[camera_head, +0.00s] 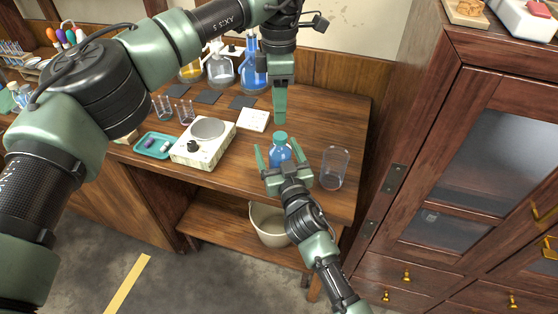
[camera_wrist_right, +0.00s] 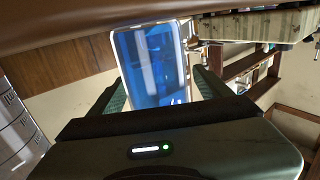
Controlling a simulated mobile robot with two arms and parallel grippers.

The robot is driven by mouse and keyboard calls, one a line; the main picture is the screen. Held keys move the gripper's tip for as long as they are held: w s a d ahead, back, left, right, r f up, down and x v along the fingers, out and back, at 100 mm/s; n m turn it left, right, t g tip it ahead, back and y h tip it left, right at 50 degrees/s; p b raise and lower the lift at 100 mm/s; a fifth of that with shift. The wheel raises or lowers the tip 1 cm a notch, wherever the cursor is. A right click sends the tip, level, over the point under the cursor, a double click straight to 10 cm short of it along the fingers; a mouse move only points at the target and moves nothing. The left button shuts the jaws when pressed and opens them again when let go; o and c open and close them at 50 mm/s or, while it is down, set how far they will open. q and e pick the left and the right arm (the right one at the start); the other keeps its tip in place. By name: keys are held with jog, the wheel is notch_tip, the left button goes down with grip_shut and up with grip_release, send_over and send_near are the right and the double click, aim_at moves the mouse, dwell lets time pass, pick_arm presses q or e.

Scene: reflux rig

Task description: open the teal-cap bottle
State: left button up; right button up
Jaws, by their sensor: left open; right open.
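The bottle (camera_head: 280,152) holds blue liquid and has a teal cap (camera_head: 280,136). It stands upright near the table's front edge, with the cap on it. My right gripper (camera_head: 280,160) is open, with a finger on either side of the bottle's body. In the right wrist view the blue bottle (camera_wrist_right: 152,65) lies between the two fingers, with a gap visible on at least one side. My left gripper (camera_head: 280,118) points down just above and behind the cap in the picture. It is open, though its fingers overlap in this view.
An empty clear beaker (camera_head: 334,168) stands right of the bottle, close to my right gripper. A hotplate (camera_head: 203,143) and a teal tray (camera_head: 155,146) are to the left. Flasks (camera_head: 221,70) stand at the back. A wooden cabinet (camera_head: 440,150) bounds the right side.

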aim_at(280, 135)
pick_arm(q)
jog(key=shift+d, duration=0.1)
pick_arm(e)
jog(key=shift+w, duration=0.2)
pick_arm(q)
jog(key=shift+s+d+r, duration=0.15)
jog(key=shift+s+r, duration=0.05)
jog(key=shift+s, duration=0.1)
pick_arm(e)
jog(key=shift+s+d+r, duration=0.1)
jog(key=shift+s+r, duration=0.1)
pick_arm(q)
jog(key=shift+w, duration=0.15)
pick_arm(e)
jog(key=shift+w+f, duration=0.1)
jog(key=shift+w, duration=0.05)
jog(key=c, duration=1.1)
grip_shut()
pick_arm(q)
jog(key=m, duration=0.6)
jog(key=shift+m, duration=0.3)
jog(key=m, duration=0.4)
jog(key=shift+m, duration=0.3)
jog(key=m, duration=1.1)
jog(key=shift+f, duration=0.65)
notch_tip(280, 135, down, 7)
jog(key=shift+r, duration=0.1)
